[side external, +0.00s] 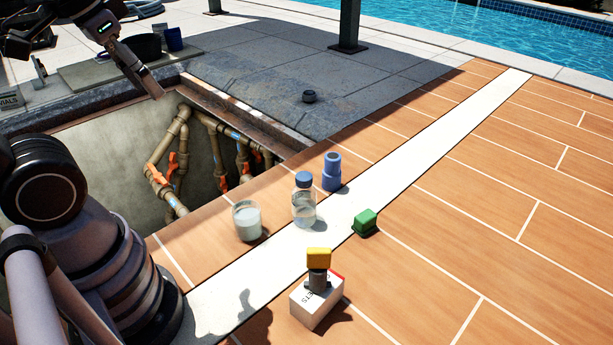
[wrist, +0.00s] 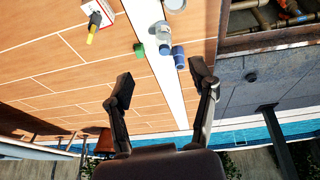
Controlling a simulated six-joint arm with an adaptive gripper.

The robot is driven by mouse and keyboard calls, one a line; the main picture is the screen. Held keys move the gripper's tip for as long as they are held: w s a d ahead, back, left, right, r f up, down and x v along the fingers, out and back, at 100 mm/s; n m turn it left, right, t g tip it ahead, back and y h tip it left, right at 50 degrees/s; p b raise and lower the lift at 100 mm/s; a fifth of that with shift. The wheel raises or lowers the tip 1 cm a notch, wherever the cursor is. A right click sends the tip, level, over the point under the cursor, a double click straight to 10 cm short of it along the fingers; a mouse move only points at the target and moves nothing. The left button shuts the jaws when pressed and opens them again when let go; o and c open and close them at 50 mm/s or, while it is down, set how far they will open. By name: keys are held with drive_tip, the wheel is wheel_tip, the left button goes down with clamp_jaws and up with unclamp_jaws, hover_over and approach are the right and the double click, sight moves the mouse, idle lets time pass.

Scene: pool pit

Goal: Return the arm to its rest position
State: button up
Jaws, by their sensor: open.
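My gripper (wrist: 162,80) is open and empty in the wrist view, its two fingers spread wide apart. In the side external view, part of my gripper (side external: 140,70) shows at the upper left, raised near the pit, with the rest cut off by the frame edge. It touches none of the objects on the deck. My arm's large dark joint fills the lower left of the side external view.
An open pit with pipes (side external: 178,150) and orange valves lies at left. On the deck stand a beaker (side external: 247,222), a capped bottle (side external: 304,207), a blue fitting (side external: 331,172), a green block (side external: 365,222) and a white box (side external: 317,301) bearing a yellow-topped item (side external: 318,258). The right deck is clear.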

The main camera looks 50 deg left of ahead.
drive_tip(key=shift+s+a+r+t+y, duration=0.3)
drive_tip(key=shift+s+a+r+t, duration=0.1)
drive_tip(key=shift+r+t, duration=0.25)
